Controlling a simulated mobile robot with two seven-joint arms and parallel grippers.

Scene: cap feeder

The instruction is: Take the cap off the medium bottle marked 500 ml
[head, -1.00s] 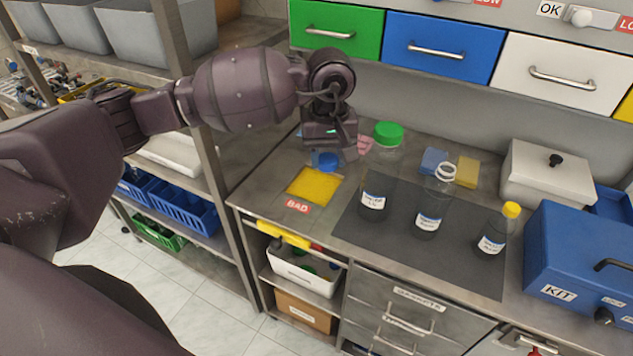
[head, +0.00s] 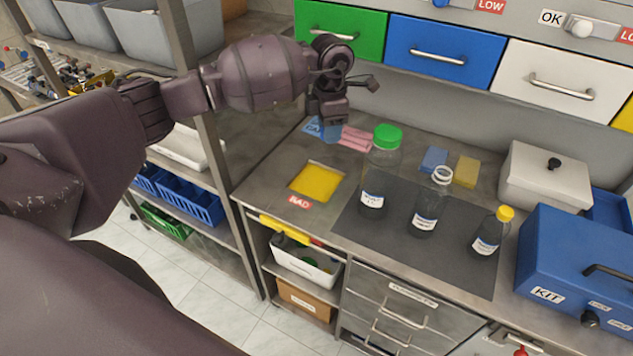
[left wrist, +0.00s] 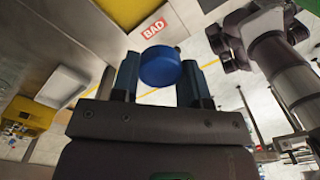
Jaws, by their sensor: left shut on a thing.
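My left gripper (head: 329,132) is shut on a blue cap. The cap (left wrist: 160,67) shows clearly between the two fingers in the left wrist view. My right gripper is in neither view.
A taller bottle with a green cap (head: 388,136) and a smaller one with a yellow cap (head: 504,214) flank it on the mat (head: 440,262).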

